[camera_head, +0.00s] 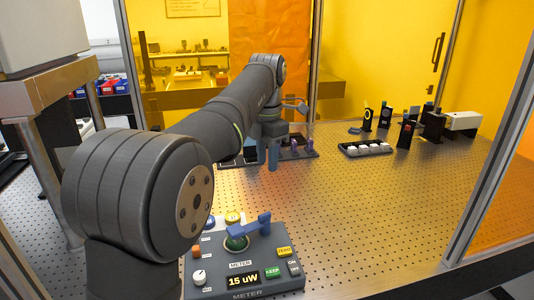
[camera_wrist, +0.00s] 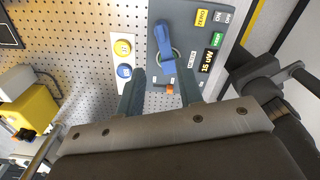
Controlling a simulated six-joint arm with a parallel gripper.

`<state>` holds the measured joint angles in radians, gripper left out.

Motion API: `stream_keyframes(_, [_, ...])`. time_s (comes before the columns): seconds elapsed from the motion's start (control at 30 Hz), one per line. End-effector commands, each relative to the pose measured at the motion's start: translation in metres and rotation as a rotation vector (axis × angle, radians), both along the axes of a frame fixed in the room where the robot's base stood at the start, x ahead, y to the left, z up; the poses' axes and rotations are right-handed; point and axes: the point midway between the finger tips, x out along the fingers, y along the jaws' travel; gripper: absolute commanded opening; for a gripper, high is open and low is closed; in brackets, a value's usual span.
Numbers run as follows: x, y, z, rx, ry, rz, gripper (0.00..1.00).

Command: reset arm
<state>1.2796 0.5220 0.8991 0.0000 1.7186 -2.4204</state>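My arm reaches from the lower left across the perforated metal table in the head view. My gripper (camera_head: 268,158) points down over the table, near a dark tray. In the wrist view my gripper (camera_wrist: 160,88) has its two blue-grey fingers spread apart, with nothing held between them. A grey meter box (camera_head: 262,262) with a blue lever (camera_head: 249,227) stands at the front and its display reads 15 uW. In the wrist view the meter box (camera_wrist: 205,14) and blue lever (camera_wrist: 164,46) lie beyond the fingertips.
A dark tray (camera_head: 312,154) with small purple-topped parts lies beside the gripper. A black rack (camera_head: 350,152) of white blocks and several dark optical mounts (camera_head: 405,134) stand to the right. A white box (camera_head: 462,120) is at the far right. The right front table is clear.

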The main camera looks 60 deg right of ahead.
Motion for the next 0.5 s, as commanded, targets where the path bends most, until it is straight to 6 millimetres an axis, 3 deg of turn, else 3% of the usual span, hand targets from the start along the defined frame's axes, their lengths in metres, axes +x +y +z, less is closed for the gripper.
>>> stream_keyframes(0.13, [0.0000,0.0001,0.0089,0.000,0.000,0.000,0.34])
stream_keyframes(0.5, [-0.0001,0.0002,0.0099,0.001,0.000,0.000,0.34])
